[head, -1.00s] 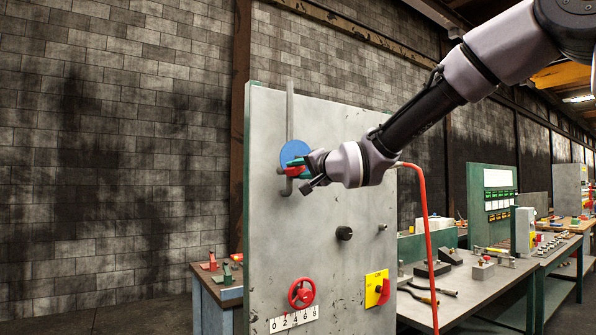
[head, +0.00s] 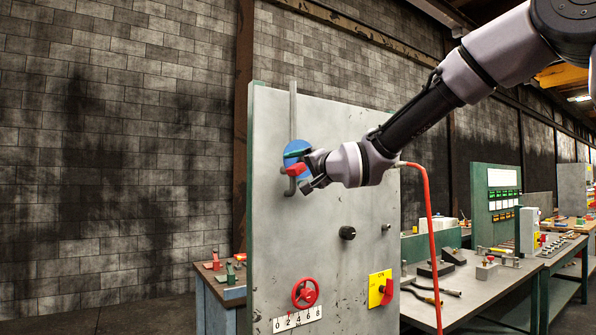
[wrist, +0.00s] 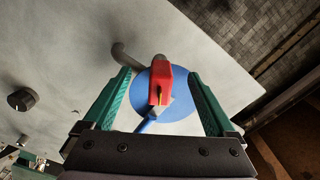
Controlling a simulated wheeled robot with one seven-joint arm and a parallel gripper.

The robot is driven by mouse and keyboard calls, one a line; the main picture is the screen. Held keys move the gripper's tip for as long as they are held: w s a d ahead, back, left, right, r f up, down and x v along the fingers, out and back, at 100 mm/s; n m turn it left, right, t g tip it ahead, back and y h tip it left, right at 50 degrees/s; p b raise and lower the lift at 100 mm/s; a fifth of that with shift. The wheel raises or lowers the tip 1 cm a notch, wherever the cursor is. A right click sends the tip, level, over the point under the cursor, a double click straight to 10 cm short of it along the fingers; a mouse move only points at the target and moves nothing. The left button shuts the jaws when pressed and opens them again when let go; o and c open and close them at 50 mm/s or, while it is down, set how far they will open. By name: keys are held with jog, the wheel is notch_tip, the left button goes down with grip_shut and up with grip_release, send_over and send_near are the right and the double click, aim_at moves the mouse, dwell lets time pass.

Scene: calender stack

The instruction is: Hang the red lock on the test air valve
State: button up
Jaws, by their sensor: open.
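The red lock (head: 295,170) is at the blue disc (head: 291,148) of the air valve, high on the grey panel. In the wrist view the red lock (wrist: 160,78) stands in front of the blue disc (wrist: 180,118), with a blue lever below it. My gripper (head: 300,169) is at the valve, around the lock. In the wrist view my gripper (wrist: 161,82) is open, its green fingers spread on either side of the lock with a visible gap on each side. The lock's shackle is hidden, so I cannot tell how it is seated.
A grey pipe (head: 293,110) runs up the panel (head: 340,270) above the disc. Below are a black knob (head: 347,233), a red handwheel (head: 305,292) and a yellow switch plate (head: 379,287). A red hose (head: 430,245) hangs at the panel's right side.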

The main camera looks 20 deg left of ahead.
dwell(0.5)
jog(key=shift+v, duration=3.5)
jog(key=d+f+m+h, duration=0.15)
jog(key=d+h, duration=0.25)
jog(key=d, duration=0.9)
jog(key=d+f+h, duration=0.3)
jog(key=d+h, duration=0.2)
jog(key=d, duration=0.8)
jog(key=s+d+f+g+h, duration=0.1)
jog(key=s+d+f, duration=0.3)
jog(key=s+d, duration=0.4)
jog(key=s+d+f+g+h, duration=0.1)
jog(key=s+d+f+g, duration=0.2)
jog(key=s+d+f, duration=0.2)
jog(key=s+d, duration=0.3)
jog(key=d, duration=0.1)
jog(key=shift+f+m+g+h, duration=0.25)
jog(key=shift+m+g+h, duration=0.05)
jog(key=shift+m+h, duration=0.1)
